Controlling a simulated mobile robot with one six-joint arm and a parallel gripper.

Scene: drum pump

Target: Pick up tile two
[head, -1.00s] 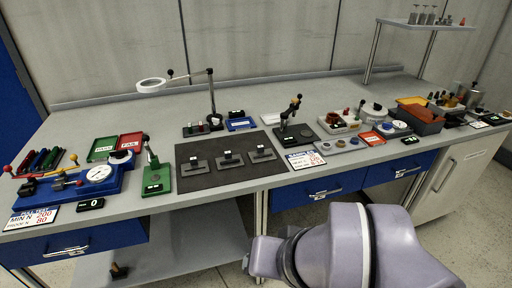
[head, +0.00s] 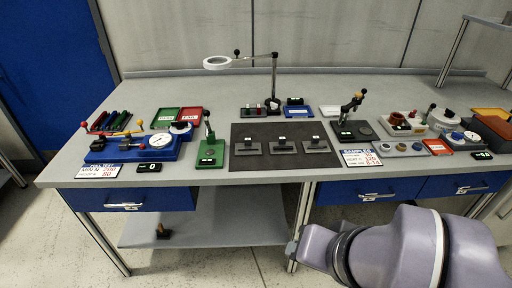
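Three grey pieces with small white labels lie in a row on a dark mat (head: 262,132) on the bench. They are the left piece (head: 248,149), the middle piece (head: 282,148) and the right piece (head: 315,147). The label marks are too small to read, so I cannot tell by number which is tile two; the middle piece is second in the row. My arm's pale purple links fill the lower right, in front of the bench. My gripper is not in view.
A green stand with a lever (head: 209,152) stands left of the mat, beside a blue gauge device (head: 130,150). A black lever press (head: 350,125) stands to its right. A ring lamp (head: 217,63) on a post rises behind. The bench front edge above the drawers is clear.

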